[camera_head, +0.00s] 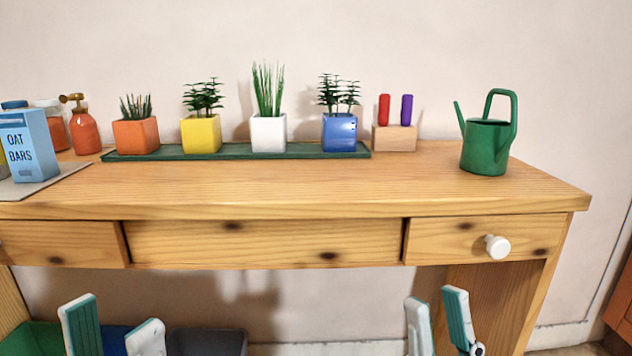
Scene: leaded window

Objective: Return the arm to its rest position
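My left gripper (112,325) is at the lower left of the head view, in front of and below the wooden table. Its two fingers stand apart with nothing between them. My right gripper (437,318) is at the lower right, also below the tabletop. Its fingers are apart and no object shows between them. The lower parts of both grippers and the arms behind them are cut off by the bottom edge of the picture.
The wooden table (300,192) bears a green tray (226,153) with several potted plants, a green watering can (486,147), a wooden block (394,138) and an oat bars box (30,150). A drawer knob (497,246) juts out. Bins (207,343) stand below. The table's front strip is clear.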

